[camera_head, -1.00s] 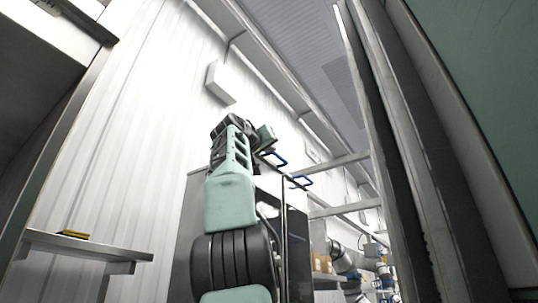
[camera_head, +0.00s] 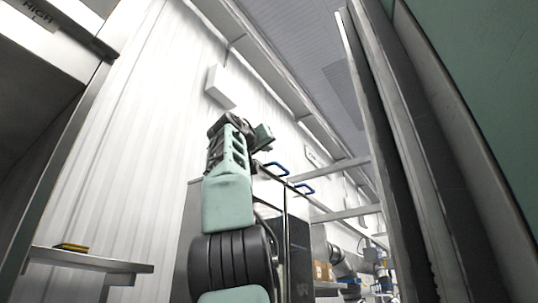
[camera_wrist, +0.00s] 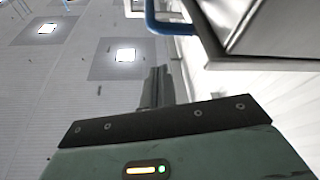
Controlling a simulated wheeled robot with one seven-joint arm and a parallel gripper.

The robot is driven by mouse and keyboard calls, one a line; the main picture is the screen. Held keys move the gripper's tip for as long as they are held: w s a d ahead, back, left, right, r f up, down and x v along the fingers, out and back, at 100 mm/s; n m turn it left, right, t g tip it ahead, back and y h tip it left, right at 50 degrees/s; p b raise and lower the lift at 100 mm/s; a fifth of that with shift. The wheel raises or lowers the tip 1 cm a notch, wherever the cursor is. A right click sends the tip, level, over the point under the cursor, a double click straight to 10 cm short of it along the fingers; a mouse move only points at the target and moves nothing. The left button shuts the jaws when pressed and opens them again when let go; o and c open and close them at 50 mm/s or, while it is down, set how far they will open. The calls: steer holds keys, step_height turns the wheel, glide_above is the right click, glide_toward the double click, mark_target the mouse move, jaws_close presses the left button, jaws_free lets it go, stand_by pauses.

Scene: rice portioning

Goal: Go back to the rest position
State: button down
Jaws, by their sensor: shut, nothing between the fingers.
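My arm rises in the middle of the head view, with my gripper end near its top, small and turned away. In the wrist view my gripper (camera_wrist: 160,82) is shut, its narrow fingers together and nothing held between them. It points past a steel cabinet with a blue handle (camera_wrist: 168,26) at the top, apart from it. In the head view the cabinet (camera_head: 298,236) stands behind and to the right of my arm, with two blue handles (camera_head: 276,168) near the top.
A metal shelf (camera_head: 95,262) with a yellow and black item (camera_head: 71,247) is at lower left. A steel post (camera_head: 385,150) and a green panel (camera_head: 490,60) stand close on the right. Boxes (camera_head: 321,271) are in the back. White corrugated wall (camera_head: 130,130) lies behind.

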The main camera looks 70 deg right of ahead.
steer(key=b+v, duration=0.3)
steer(key=v, duration=0.5)
steer(key=shift+w, duration=0.15)
steer(key=shift+f, duration=0.1)
